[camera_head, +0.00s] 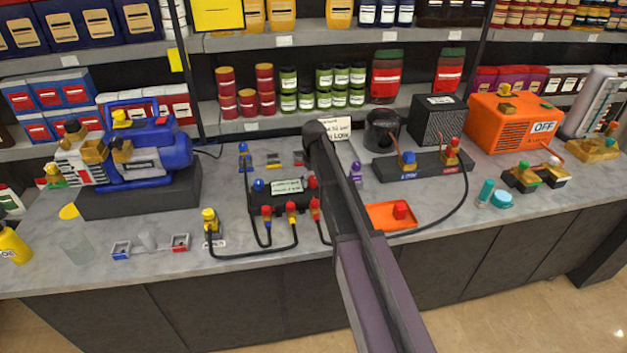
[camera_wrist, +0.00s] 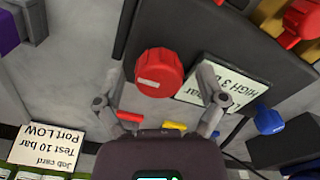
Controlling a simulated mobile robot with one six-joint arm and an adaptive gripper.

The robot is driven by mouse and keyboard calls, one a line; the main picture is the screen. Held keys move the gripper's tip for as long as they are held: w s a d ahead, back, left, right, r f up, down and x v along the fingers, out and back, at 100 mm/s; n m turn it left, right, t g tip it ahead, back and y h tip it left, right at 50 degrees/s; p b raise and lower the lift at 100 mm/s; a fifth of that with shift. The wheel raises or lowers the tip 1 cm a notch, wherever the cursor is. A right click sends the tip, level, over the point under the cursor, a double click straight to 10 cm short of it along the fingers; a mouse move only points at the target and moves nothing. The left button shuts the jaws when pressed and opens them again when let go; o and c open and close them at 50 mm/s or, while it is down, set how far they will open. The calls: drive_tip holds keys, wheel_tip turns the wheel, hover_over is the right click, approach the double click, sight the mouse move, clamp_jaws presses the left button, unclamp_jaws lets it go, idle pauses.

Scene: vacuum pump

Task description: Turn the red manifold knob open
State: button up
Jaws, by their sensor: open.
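The red manifold knob (camera_wrist: 158,74) is a ridged cap with a pale mark on its face. It sits at the edge of the dark manifold, beside a label reading HIGH 3 bar (camera_wrist: 228,88). In the head view the knob (camera_head: 313,182) shows just left of my arm, on the manifold (camera_head: 262,201). My gripper (camera_wrist: 160,72) is open, with one finger on each side of the knob in the picture. I cannot tell whether either finger touches it. In the head view my arm hides the gripper.
A blue knob (camera_wrist: 268,119) sits on the manifold's other end. Red hose fittings (camera_wrist: 303,22) stand close by, with black hoses in front. A job card (camera_wrist: 48,148), a purple item (camera_head: 356,172) and an orange tray (camera_head: 380,219) are nearby.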

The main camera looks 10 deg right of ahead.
sight(313, 178)
drive_tip(key=shift+m, duration=0.3)
drive_tip(key=m, duration=0.8)
drive_tip(key=shift+m, duration=0.3)
drive_tip(key=m, duration=0.8)
drive_tip(key=shift+m, duration=0.4)
wheel_tip(313, 178, up, 14)
drive_tip(key=p, duration=1.4)
drive_tip(key=s+f+n+b, duration=0.4)
drive_tip(key=s, duration=0.6)
drive_tip(key=s+a+f+n+b, duration=0.1)
drive_tip(key=s+f+n+b, duration=0.3)
drive_tip(key=s, duration=0.6)
drive_tip(key=s+f+n+b, duration=0.4)
drive_tip(key=s+f+b, duration=0.1)
drive_tip(key=s, duration=0.5)
drive_tip(key=shift+s+a+f+n+b, duration=0.15)
drive_tip(key=shift+f+n+b, duration=0.15)
drive_tip(key=shift+n+b, duration=0.1)
